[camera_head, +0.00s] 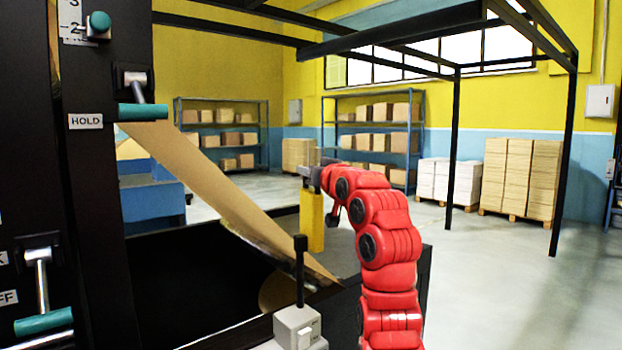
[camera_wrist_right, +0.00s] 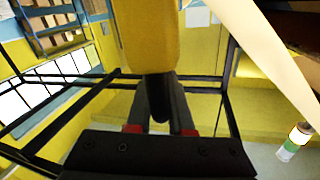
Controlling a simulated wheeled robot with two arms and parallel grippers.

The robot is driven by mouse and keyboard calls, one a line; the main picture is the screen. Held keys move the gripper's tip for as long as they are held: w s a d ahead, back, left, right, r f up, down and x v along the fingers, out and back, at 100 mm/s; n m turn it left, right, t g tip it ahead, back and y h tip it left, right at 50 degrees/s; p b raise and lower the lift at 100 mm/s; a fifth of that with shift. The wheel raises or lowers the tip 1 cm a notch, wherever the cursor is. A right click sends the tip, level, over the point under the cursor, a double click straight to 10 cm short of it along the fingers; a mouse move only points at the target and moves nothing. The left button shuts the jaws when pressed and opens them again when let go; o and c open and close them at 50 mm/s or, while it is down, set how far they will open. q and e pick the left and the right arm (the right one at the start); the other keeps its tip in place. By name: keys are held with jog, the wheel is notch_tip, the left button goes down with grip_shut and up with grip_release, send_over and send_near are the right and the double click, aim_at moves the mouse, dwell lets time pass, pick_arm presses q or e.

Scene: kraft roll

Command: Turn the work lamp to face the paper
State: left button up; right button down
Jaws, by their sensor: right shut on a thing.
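A yellow upright body (camera_head: 312,222), which appears to be the work lamp, stands beside the sloping brown paper (camera_head: 215,185). Which way its lit face points cannot be seen. My right gripper (camera_head: 318,175) is at its top, at the end of the red arm. In the right wrist view the yellow body (camera_wrist_right: 150,38) fills the space ahead of the fingers, and my right gripper (camera_wrist_right: 165,108) is shut on a dark part below it. A pale strip (camera_wrist_right: 265,50), likely the paper, passes at upper right. My left gripper is not in view.
A black machine panel (camera_head: 95,190) with teal-handled levers, one labelled HOLD, stands close at left. A grey box with a black post (camera_head: 298,325) sits at the front. Shelves (camera_head: 375,130) and pallets stand far back. Open floor (camera_head: 480,270) lies at right.

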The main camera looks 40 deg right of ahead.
jog(key=shift+w+a+n+y+p, duration=0.1)
jog(key=shift+w+n+y+p, duration=0.1)
jog(key=shift+n+y, duration=0.55)
jog(key=shift+w+a+n+y+p, duration=0.1)
jog(key=shift+w+n+y+p, duration=0.2)
jog(key=shift+y, duration=0.85)
jog(key=shift+s+f+n+y, duration=0.1)
jog(key=shift+n+y, duration=0.2)
jog(key=shift+n, duration=0.05)
jog(key=shift+a, duration=0.15)
jog(key=c, duration=0.8)
grip_release()
jog(key=shift+c, duration=0.2)
jog(key=shift+s, duration=0.25)
jog(key=s+d+b, duration=0.1)
jog(key=s+b, duration=0.2)
jog(key=s, duration=1.3)
jog(key=shift+s+d, duration=0.25)
jog(key=shift+s, duration=0.1)
